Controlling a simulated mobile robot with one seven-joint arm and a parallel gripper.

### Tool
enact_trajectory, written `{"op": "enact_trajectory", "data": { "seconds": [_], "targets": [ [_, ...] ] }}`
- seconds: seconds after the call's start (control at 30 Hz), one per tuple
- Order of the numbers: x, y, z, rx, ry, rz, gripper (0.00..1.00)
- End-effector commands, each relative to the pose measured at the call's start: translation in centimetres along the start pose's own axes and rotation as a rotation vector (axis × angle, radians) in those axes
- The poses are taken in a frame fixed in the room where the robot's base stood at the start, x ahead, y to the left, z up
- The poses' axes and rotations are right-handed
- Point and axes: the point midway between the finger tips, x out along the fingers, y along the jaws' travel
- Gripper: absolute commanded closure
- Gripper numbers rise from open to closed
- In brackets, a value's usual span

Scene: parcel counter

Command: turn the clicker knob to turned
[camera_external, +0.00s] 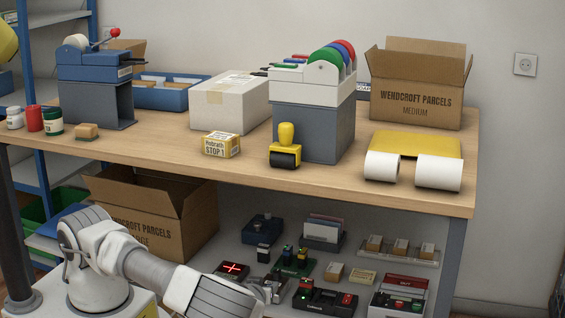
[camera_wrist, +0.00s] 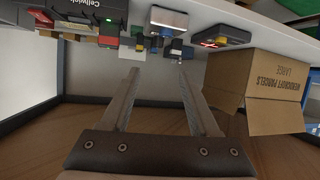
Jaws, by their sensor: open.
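My gripper (camera_wrist: 159,75) is open in the wrist view, with two long grey fingers spread apart and nothing between them. In the external view my gripper (camera_external: 270,287) is low at the front of the lower shelf, near small office devices. I cannot tell for certain which of these is the clicker or make out its knob. A small silver-and-dark item (camera_wrist: 177,47) hangs in the upside-down wrist view just beyond the fingertips. A black device with a red lit cross (camera_external: 233,269) is beside my gripper; it also shows in the wrist view (camera_wrist: 218,37).
The lower shelf (camera_external: 235,238) holds several stamps and devices close together, including a black unit with green and red parts (camera_external: 325,299). An open cardboard box (camera_external: 150,215) stands left of them; it also shows in the wrist view (camera_wrist: 260,85). The wooden counter (camera_external: 330,185) overhangs the shelf.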

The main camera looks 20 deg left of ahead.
Motion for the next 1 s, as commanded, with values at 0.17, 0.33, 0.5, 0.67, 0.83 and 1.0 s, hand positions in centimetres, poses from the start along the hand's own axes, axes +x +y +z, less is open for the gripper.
{"op": "enact_trajectory", "data": {
  "seconds": [0.17, 0.33, 0.5, 0.67, 0.83, 1.0],
  "targets": [
    [0.7, 0.3, -0.2, 0.002, 0.018, 0.013, 0.38],
    [2.9, 0.2, -0.1, 0.001, 0.016, 0.009, 0.38],
    [5.8, 0.2, -0.1, 0.002, 0.015, 0.008, 0.38],
    [8.9, 0.2, -0.1, 0.000, 0.014, 0.008, 0.38],
    [12.4, 0.2, -0.1, 0.002, 0.015, 0.009, 0.38],
    [15.3, 0.3, -0.2, 0.002, 0.014, 0.010, 0.38]
  ]
}}
